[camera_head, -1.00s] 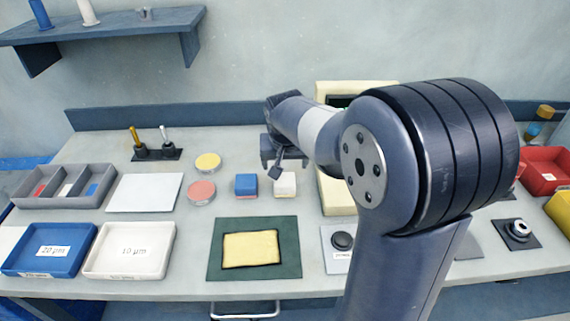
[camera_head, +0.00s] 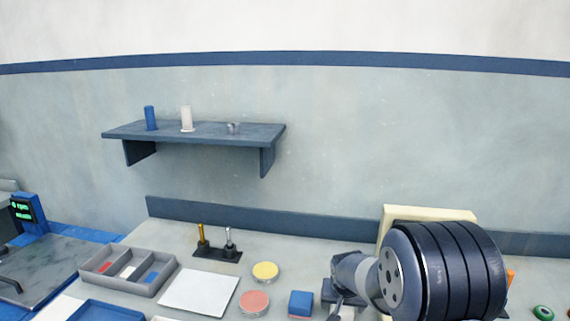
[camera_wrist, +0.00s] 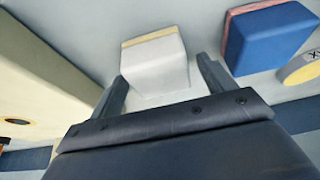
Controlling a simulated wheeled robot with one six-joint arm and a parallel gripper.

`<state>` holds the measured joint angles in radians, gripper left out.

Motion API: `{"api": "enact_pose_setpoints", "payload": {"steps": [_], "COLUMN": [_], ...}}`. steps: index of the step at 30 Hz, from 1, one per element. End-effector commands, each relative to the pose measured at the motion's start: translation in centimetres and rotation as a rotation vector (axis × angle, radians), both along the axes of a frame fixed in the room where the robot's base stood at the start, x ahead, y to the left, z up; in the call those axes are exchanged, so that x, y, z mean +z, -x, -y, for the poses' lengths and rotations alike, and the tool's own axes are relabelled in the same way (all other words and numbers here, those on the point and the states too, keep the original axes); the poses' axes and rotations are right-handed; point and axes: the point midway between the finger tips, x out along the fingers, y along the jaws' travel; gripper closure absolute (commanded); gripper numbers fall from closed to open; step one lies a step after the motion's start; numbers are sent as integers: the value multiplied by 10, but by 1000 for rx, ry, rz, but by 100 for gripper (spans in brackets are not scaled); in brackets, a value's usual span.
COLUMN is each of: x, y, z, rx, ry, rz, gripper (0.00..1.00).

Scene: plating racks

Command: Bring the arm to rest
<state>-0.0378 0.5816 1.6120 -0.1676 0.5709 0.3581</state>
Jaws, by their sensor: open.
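My gripper (camera_wrist: 163,90) is open in the wrist view, its two fingers spread apart. A white block with a tan layer (camera_wrist: 155,62) lies just beyond and between the fingertips; I see no contact. In the head view my arm is folded at the lower right, and my gripper (camera_head: 338,303) is small and partly cut off by the bottom edge. The white block (camera_head: 346,313) is mostly hidden there. A blue and red block (camera_wrist: 265,38) lies right of the gripper in the wrist view and also shows in the head view (camera_head: 300,304).
A cream machine (camera_head: 428,213) stands behind my arm; its cream side (camera_wrist: 45,60) fills the wrist view's left. Round yellow (camera_head: 265,271) and pink (camera_head: 254,302) dishes, a white plate (camera_head: 199,291), a grey divided tray (camera_head: 127,270) and a tool stand (camera_head: 217,253) lie left. A shelf (camera_head: 200,132) hangs above.

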Motion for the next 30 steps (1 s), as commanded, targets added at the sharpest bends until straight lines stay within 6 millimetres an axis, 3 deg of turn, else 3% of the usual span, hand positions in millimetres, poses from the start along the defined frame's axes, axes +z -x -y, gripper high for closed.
{"api": "enact_pose_setpoints", "payload": {"steps": [2,9,20,28,30], "x": [-12,8,9,-10,8], "y": [-3,-3,-3,-2,1], "z": [1,1,1,0,-1], "rx": [0,0,0,0,0], "ry": [0,1,0,0,0], "rz": [-2,3,0,0,5], "gripper": [22,22,22,22,22]}}
